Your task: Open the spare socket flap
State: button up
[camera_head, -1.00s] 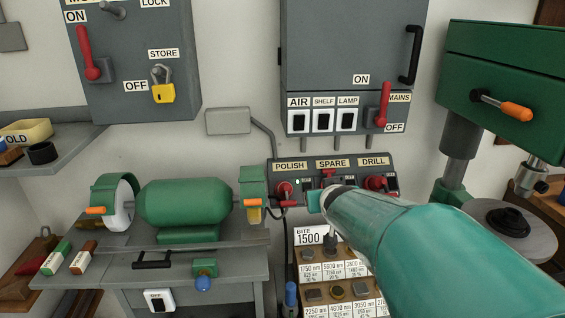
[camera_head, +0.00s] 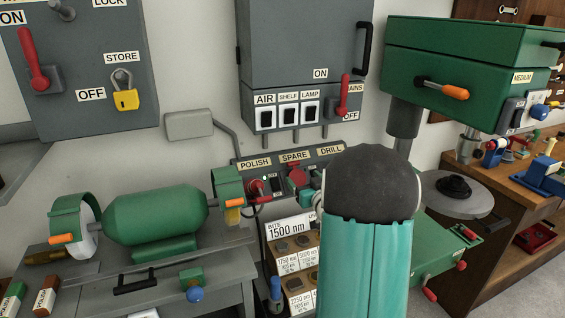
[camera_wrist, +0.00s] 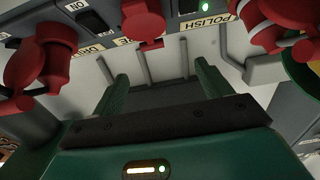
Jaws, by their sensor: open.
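The socket panel (camera_head: 248,165) is on the wall, labelled POLISH, SPARE and DRILL. The red spare socket flap (camera_head: 296,176) is in its middle, partly crowded by my arm. In the wrist view, which is upside down, the red spare flap (camera_wrist: 142,22) hangs at the top centre, seemingly down over its socket. My gripper (camera_wrist: 163,82) is open and empty, its two green fingers pointing towards the panel, apart from the flap. In the head view my arm hides the gripper and the drill side of the panel.
Red plugs flank the flap: the polish plug (camera_wrist: 268,22) on one side and the drill plug (camera_wrist: 40,68) on the other. A bench grinder (camera_head: 155,215) stands left, a drill press (camera_head: 465,80) right. A card-and-bit rack (camera_head: 292,245) sits below the panel.

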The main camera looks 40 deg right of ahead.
aim_at(294, 164)
jog(key=x, duration=0.4)
jog(key=d+x, duration=0.1)
jog(key=x, duration=0.8)
jog(key=shift+w+d+f, duration=0.2)
jog(key=shift+d+f, duration=0.1)
jog(key=shift+f, duration=0.05)
jog(key=shift+c, duration=0.4)
jog(key=c, duration=1.3)
